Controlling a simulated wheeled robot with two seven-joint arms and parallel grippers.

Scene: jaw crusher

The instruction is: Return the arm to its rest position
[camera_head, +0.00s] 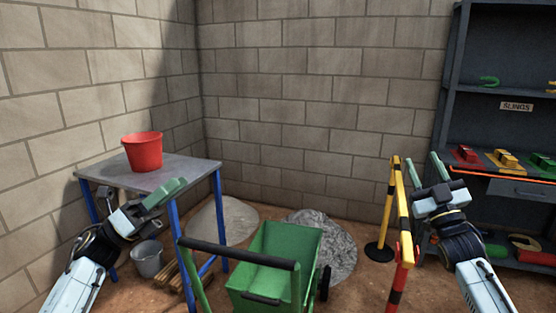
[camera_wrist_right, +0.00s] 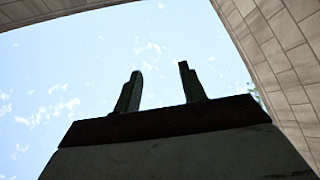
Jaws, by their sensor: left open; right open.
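My left gripper (camera_head: 169,192) is raised in front of the small table on the left, with its green-tipped fingers pointing up and right. It is open and holds nothing that I can see. My right gripper (camera_head: 440,170) is raised at the right, in front of the shelf, with its fingers pointing up. In the right wrist view, the right gripper (camera_wrist_right: 158,88) shows two dark fingers spread apart against the sky, with nothing between them.
A red bucket (camera_head: 142,151) stands on the table (camera_head: 185,172). A green cart (camera_head: 275,262) stands in the middle, with a grey gravel pile (camera_head: 338,250) behind it. A yellow-black barrier (camera_head: 403,205) stands left of my right arm. A dark shelf (camera_head: 490,95) with slings is at right. A grey bucket (camera_head: 147,262) is below the table.

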